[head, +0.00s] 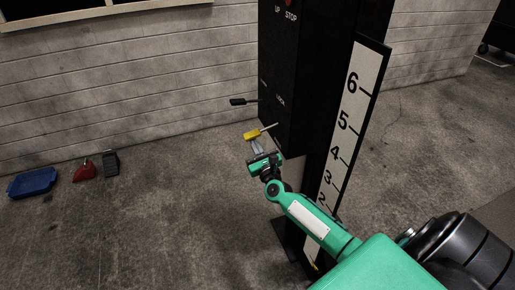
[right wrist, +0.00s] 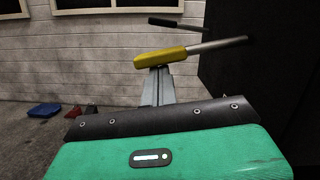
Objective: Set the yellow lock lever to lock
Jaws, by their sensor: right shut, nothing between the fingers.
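The yellow lock lever (head: 252,135) sticks out to the left from the lower side of the black column, on a metal rod. In the right wrist view its yellow grip (right wrist: 160,57) lies nearly level, tilted slightly up toward the rod on the right. My right gripper (head: 256,147) is shut and empty, with its fingertips right at the underside of the yellow grip. The fingers also show in the right wrist view (right wrist: 157,85), below the grip; whether they touch it I cannot tell. The "LOCK" label (head: 281,100) is on the column above the lever. My left gripper is not in view.
A black-handled lever (head: 238,102) sticks out above the yellow one. The black column (head: 280,75) carries a numbered white scale (head: 350,110). A blue tray (head: 32,183), a red item (head: 84,171) and a dark item (head: 111,162) lie on the floor at left.

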